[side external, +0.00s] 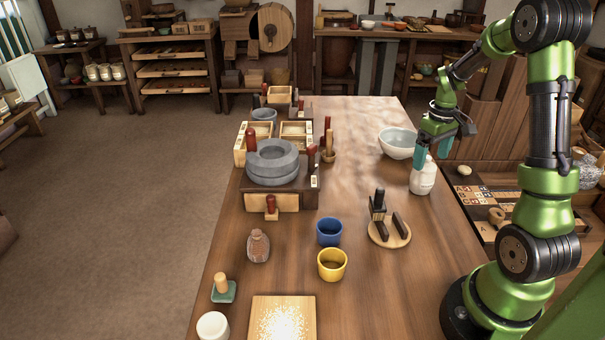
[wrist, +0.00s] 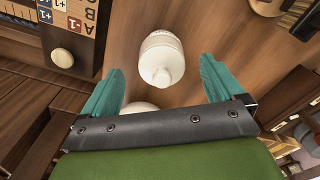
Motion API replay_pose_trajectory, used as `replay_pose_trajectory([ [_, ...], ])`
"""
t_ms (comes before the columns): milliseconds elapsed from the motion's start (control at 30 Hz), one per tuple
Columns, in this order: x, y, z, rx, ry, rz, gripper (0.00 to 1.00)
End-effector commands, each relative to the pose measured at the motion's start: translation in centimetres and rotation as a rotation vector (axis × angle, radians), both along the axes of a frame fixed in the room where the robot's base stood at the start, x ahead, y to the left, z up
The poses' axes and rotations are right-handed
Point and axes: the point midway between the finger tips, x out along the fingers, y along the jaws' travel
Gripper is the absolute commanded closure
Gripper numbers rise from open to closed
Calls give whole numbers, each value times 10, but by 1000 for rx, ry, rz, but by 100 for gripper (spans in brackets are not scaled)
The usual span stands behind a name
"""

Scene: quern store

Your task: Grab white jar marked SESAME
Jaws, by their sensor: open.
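A white jar (side external: 422,178) with a rounded body and narrower top stands upright near the right edge of the wooden table (side external: 345,270). Any marking on it is too small to read. My gripper (side external: 432,163) is above the jar, its teal fingers pointing down and spread apart, with nothing held. In the wrist view the white jar (wrist: 162,58) appears between and just beyond the open fingertips (wrist: 161,76). I cannot tell whether a finger touches it. A second pale rounded thing (wrist: 137,107) is partly hidden behind the gripper's edge.
A pale bowl (side external: 396,143) stands close behind the jar. A round wooden stand (side external: 388,236) with dark pieces, a blue cup (side external: 329,232) and a yellow cup (side external: 332,264) are nearer the front. A stone quern (side external: 272,162) is left. A game board (side external: 488,196) lies to the right.

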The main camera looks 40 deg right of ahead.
Motion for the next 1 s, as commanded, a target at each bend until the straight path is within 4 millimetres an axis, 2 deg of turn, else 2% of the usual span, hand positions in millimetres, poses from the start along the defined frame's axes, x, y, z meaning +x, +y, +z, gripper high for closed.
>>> replay_pose_trajectory([
  [400, 8, -1, -50, 2, 3, -1, 6],
  [700, 8, -1, -54, -1, 0, 0, 6],
  [1000, 8, -1, -54, 0, 0, 0, 52],
])
